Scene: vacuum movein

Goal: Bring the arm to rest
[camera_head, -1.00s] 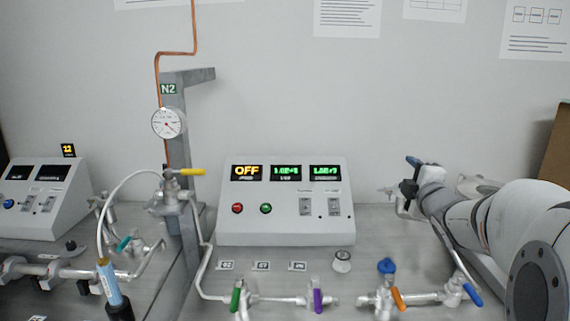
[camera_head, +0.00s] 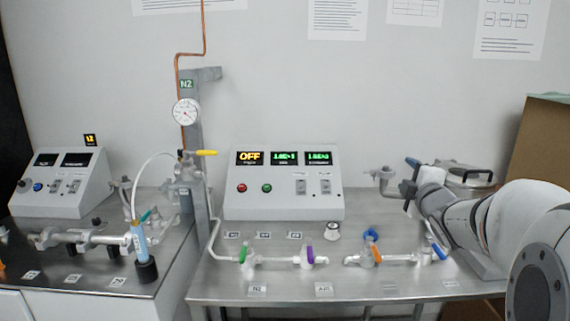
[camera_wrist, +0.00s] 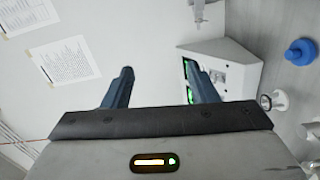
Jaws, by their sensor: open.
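My arm reaches in from the right edge in the head view, folded over the right part of the steel bench. My gripper (camera_head: 410,180) is at its end, to the right of the control box and above the bench. In the wrist view my gripper (camera_wrist: 160,85) has its two dark blue fingers spread apart with nothing between them. The white control box (camera_head: 284,205) with lit displays shows beyond the right finger in the wrist view (camera_wrist: 232,75); one display reads OFF.
A pipe manifold with green, purple, orange and blue valve handles (camera_head: 308,256) lies along the bench (camera_head: 400,290). The N2 post (camera_head: 195,150) with its gauge stands left. A second box (camera_head: 60,183) stands far left. A cardboard box (camera_head: 540,140) is at the right.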

